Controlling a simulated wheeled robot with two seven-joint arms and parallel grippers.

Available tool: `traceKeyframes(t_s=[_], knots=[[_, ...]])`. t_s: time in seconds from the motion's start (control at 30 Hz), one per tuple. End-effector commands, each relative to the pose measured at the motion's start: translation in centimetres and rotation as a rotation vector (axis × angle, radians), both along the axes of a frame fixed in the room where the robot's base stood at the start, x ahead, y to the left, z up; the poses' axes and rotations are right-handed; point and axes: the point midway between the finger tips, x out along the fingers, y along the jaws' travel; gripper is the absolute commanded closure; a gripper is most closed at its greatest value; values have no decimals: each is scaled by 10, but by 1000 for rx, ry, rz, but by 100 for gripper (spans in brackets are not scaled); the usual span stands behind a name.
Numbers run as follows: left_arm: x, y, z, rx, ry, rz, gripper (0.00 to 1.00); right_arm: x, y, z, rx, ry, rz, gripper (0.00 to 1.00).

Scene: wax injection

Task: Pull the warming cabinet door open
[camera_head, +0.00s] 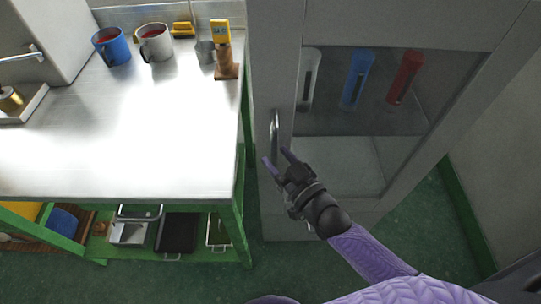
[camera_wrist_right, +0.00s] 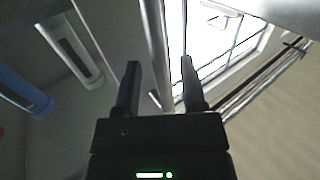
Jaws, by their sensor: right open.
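The grey warming cabinet has a shut door (camera_head: 286,190) with a dark glass window. A vertical metal handle (camera_head: 275,125) is on the door's left side. My right gripper (camera_head: 275,156) is open at the lower end of the handle, with its fingers pointing up toward it. In the right wrist view the open fingers (camera_wrist_right: 160,62) have a pale upright bar (camera_wrist_right: 155,45) showing between them, which looks like the handle. I cannot tell whether the fingers touch it. My left gripper is not in view.
Behind the glass are white (camera_head: 309,80), blue (camera_head: 356,78) and red (camera_head: 405,77) tubes. A steel table (camera_head: 120,150) stands left of the cabinet, with a blue mug (camera_head: 111,47), a grey mug (camera_head: 155,43) and a yellow-topped device (camera_head: 221,32). Green floor (camera_head: 290,270) lies in front.

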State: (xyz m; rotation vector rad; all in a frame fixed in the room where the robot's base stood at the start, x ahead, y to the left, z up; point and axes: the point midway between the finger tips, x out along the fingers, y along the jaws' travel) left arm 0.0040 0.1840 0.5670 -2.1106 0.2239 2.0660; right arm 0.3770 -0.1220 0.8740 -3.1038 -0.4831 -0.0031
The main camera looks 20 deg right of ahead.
Motion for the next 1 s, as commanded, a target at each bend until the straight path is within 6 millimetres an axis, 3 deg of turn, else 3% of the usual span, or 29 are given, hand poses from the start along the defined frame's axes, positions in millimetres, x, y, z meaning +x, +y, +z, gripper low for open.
traceKeyframes(t_s=[0.13,0.43,0.7,1.0], knots=[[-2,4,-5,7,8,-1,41,14,5,-1,1,1,0,47],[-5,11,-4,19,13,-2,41,17,6,0,-1,2,0,47],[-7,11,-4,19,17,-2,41,17,5,0,-1,3,0,100],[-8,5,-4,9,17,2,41,17,5,-1,-1,3,0,100]])
